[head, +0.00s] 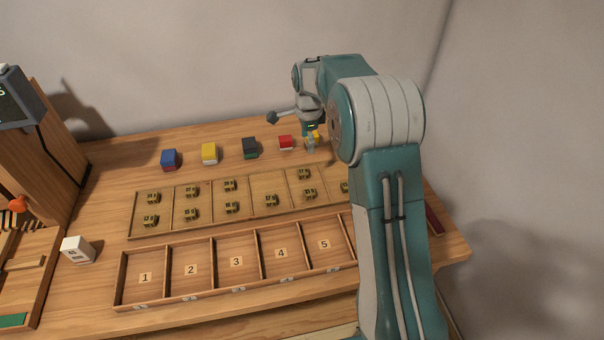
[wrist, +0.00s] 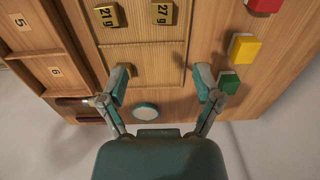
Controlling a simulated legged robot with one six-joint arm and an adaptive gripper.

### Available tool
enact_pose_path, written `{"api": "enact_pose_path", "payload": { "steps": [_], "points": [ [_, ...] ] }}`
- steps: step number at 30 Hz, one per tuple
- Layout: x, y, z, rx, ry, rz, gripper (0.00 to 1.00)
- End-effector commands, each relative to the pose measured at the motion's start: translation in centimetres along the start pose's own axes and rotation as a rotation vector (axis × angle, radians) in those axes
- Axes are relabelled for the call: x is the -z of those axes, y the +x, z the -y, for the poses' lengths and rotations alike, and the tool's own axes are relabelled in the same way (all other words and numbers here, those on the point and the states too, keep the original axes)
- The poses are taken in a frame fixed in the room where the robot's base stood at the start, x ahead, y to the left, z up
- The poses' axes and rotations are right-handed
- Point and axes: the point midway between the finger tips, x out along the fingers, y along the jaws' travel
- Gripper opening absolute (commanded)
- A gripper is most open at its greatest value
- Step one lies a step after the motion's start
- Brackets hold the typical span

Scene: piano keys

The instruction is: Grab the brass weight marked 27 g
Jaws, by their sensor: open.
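The brass weight marked 27 g (wrist: 162,13) lies label up in a wooden tray compartment, at the top of the wrist view. A brass weight marked 21 g (wrist: 107,15) lies to its left. My gripper (wrist: 162,80) is open and empty, its two fingers spread wide. In the wrist view the 27 g weight shows above the gap between the fingertips, apart from both. In the head view several brass weights sit in the wooden tray (head: 171,208), their marks too small to read. My arm hides the tray's right end there.
A numbered wooden tray (head: 208,285) lies in front. Blue (head: 169,160), yellow (head: 209,153), dark (head: 250,148) and red (head: 286,142) blocks stand behind the weights. A green block (wrist: 228,82) is close to one finger. A round disc (wrist: 146,112) lies between the fingers in the wrist view.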

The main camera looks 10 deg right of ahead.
Motion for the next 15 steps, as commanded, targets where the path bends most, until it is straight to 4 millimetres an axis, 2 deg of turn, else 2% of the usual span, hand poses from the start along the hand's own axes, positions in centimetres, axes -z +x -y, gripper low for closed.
{"api": "enact_pose_path", "payload": {
  "steps": [7, 15],
  "points": [
    [0.3, 2.4, 0.8, -0.017, 0.056, 0.002, 0.83],
    [0.1, 6.5, 0.6, -0.017, 0.054, 0.000, 0.83]
  ]
}}
